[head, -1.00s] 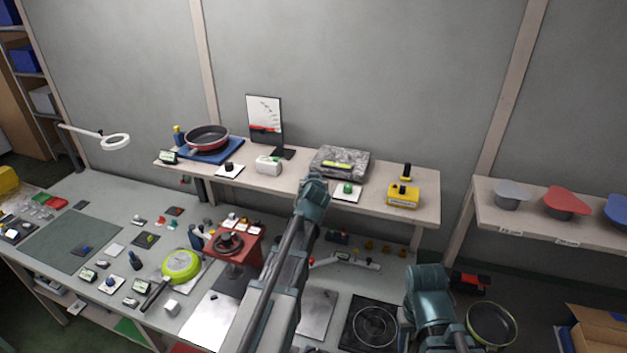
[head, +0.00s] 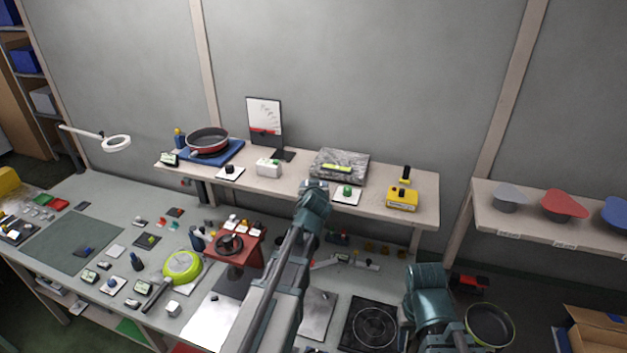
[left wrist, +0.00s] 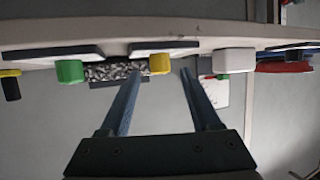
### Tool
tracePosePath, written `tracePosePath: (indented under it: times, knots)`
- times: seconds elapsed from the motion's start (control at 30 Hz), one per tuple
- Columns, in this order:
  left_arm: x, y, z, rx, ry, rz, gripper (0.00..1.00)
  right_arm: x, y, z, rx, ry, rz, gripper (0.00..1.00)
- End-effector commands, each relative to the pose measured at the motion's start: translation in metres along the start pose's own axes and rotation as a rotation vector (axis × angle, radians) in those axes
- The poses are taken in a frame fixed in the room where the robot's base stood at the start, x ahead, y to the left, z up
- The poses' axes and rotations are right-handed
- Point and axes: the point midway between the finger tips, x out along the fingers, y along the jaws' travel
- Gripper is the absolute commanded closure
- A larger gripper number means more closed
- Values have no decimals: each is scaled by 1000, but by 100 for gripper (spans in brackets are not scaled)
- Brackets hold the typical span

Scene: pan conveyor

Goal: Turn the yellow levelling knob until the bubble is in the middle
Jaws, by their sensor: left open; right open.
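The yellow levelling knob (left wrist: 160,64) shows in the left wrist view at the shelf edge, below a dark plate. My left gripper (left wrist: 160,74) is open, and the knob appears between its fingertips, with no clear contact. In the head view my left gripper (head: 314,187) is at the shelf's front edge and hides the knob. The grey speckled block (head: 352,160) stands behind it with a yellow-green level vial (head: 336,168) on top. The bubble is too small to make out. My right gripper (head: 428,280) is over the lower bench; its fingers are hard to make out.
A green knob (head: 347,190) on a white plate stands right of my left gripper; it also shows in the left wrist view (left wrist: 69,71). A white box (head: 268,168) is to the left. A yellow device (head: 402,199) stands farther right on the shelf (head: 428,190).

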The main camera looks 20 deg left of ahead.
Motion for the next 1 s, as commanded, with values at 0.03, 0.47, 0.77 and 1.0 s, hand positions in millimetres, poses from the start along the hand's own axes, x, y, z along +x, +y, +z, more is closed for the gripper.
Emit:
tracePosePath:
  times: [0.03,0.47,0.77,1.0]
  knots:
    - [-19,-1,-2,1,0,1,36,-10,1,1,-1,0,0,50]
    - [-91,-1,-1,-1,-1,0,36,-36,3,2,-3,-2,0,50]
    - [-99,0,0,0,0,0,36,-38,4,3,-4,-2,0,50]
    - [-98,0,0,0,0,0,36,-37,4,3,-4,-2,0,50]
